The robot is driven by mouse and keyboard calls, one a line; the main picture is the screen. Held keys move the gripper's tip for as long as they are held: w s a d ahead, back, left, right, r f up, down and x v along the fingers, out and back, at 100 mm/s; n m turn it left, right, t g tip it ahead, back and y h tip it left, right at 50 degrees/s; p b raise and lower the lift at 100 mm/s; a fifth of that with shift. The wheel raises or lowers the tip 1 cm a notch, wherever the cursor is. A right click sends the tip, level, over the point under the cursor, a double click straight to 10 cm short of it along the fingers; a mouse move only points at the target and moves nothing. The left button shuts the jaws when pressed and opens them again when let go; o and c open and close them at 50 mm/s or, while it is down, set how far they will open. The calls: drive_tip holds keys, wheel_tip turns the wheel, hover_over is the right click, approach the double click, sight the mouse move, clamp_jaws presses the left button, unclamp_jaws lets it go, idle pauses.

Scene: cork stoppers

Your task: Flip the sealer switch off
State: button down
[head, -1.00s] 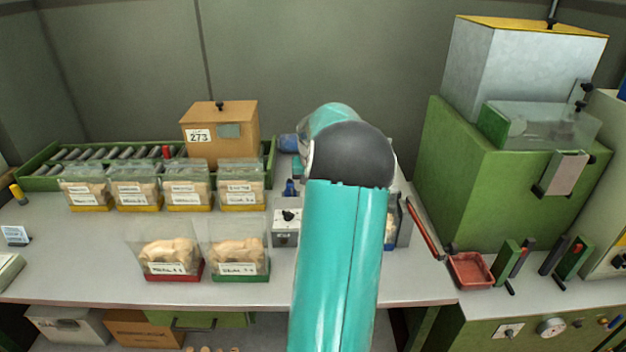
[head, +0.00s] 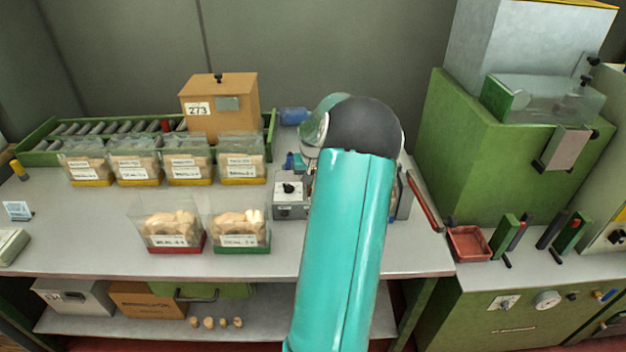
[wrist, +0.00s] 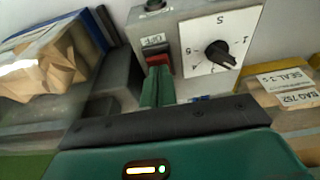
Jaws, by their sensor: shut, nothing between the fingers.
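The sealer's grey control box (wrist: 178,25) shows in the wrist view, with a white dial plate and black knob (wrist: 220,54). It also shows in the head view (head: 291,208), left of my arm. In the head view my arm hides the gripper and the switch.
A bag of corks (wrist: 45,60) lies left of the box in the wrist view. Labelled cork packs (wrist: 285,85) are at its right. In the head view, two bagged trays (head: 172,226) stand left of the box. A red tray (head: 468,243) and green machine (head: 515,150) are at right.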

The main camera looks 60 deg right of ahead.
drive_tip(key=shift+s+a+f+h, duration=0.1)
drive_tip(key=shift+a+f+h, duration=0.15)
drive_tip(key=shift+f+h, duration=0.15)
drive_tip(key=shift+d+r, duration=0.1)
drive_tip(key=shift+w+d+r, duration=0.15)
drive_tip(key=shift+w+d, duration=0.2)
drive_tip(key=shift+d, duration=0.3)
drive_tip(key=shift+r, duration=0.1)
drive_tip(key=shift+a+r, duration=0.1)
drive_tip(key=shift+r, duration=0.4)
drive_tip(key=s+a+v, duration=0.1)
drive_tip(key=a+v, duration=0.1)
drive_tip(key=v, duration=1)
drive_tip(key=shift+s+f, duration=0.2)
drive_tip(key=shift+s, duration=0.15)
drive_tip(key=shift+a, duration=0.1)
